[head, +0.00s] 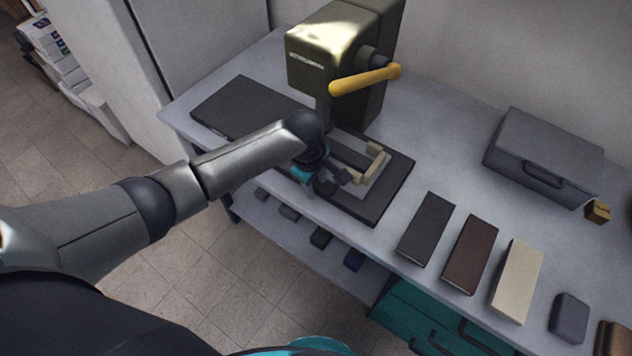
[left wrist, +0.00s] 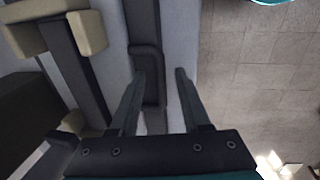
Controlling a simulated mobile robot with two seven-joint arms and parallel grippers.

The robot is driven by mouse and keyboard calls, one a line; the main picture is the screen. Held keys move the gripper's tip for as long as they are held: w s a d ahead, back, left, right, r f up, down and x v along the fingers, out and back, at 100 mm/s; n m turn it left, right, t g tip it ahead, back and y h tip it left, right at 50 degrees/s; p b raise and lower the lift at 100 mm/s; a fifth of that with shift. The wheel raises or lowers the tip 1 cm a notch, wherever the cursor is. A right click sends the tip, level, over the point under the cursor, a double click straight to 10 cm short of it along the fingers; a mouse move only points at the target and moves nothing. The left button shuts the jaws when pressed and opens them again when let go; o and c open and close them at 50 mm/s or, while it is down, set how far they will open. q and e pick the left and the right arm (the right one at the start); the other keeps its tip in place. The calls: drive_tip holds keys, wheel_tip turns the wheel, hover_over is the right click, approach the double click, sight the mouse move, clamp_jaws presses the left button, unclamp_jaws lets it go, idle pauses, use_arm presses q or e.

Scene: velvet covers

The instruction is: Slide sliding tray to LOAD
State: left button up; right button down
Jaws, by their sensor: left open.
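The sliding tray (head: 381,186) is a light grey plate with cream pieces on a dark base (head: 398,186) under an olive press (head: 325,72) with a yellow lever. My left gripper (head: 336,181) is low at the tray's near side and hides part of it. In the left wrist view, the open fingers (left wrist: 160,75) stand either side of a dark raised block (left wrist: 148,72). Whether they touch it I cannot tell. The cream pieces (left wrist: 48,33) lie left of the fingers there. LOAD lettering cannot be made out. My right gripper is not in view.
Dark, brown and cream slabs (head: 517,281) lie on the grey bench right of the press. A grey case (head: 545,155) stands at the back right. A dark flat panel (head: 245,105) lies left of the press. A lower shelf holds small dark blocks.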

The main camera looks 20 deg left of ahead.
use_arm(q)
drive_tip(key=shift+c, duration=0.2)
clamp_jaws()
idle(1.1)
